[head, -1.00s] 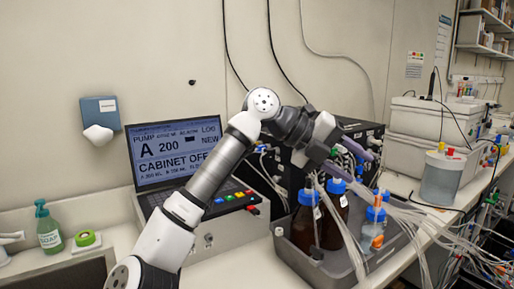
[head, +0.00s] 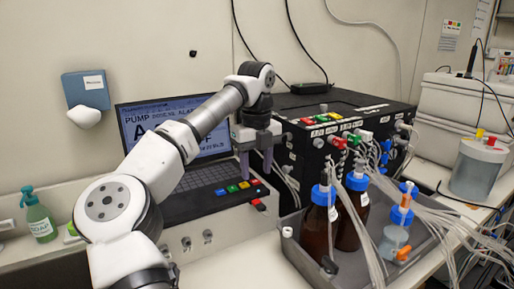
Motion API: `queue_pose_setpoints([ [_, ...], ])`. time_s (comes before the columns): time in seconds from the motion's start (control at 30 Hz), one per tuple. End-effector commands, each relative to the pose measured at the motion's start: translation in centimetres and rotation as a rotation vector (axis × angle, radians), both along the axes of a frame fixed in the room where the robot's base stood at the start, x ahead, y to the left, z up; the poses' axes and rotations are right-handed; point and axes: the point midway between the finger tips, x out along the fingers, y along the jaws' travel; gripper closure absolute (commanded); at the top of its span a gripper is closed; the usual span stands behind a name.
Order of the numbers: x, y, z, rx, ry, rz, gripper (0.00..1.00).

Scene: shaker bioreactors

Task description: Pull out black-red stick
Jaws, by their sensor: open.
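The black-red stick (head: 258,205) sticks out at the front right corner of the pump console (head: 215,226), just right of its row of coloured buttons. It looks small, with a red end and a dark part; how deep it sits is too small to tell. My gripper (head: 256,174) points down above the console's right edge, behind and above the stick. Its two grey fingers are apart with nothing between them, and they do not touch the stick.
The console's raised screen (head: 160,118) stands behind my arm. A black box (head: 310,160) with coloured connectors is close on the right. A grey tray (head: 300,252) holds brown bottles (head: 316,222) and tubing. A soap bottle (head: 38,216) stands far left.

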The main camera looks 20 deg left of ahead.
Motion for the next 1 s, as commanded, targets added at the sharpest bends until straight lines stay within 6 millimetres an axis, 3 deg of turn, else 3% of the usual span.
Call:
queue_pose_setpoints([
  [0.2, -0.1, 0.0, -4.3, -0.003, 0.003, -0.001, 0.55],
  [0.43, 0.0, 0.0, -7.4, -0.003, 0.001, -0.001, 0.55],
  [0.87, 0.0, 0.0, -8.4, -0.002, -0.001, -0.001, 0.55],
  [1.0, 0.0, -0.1, -8.4, -0.002, -0.001, -0.001, 0.72],
])
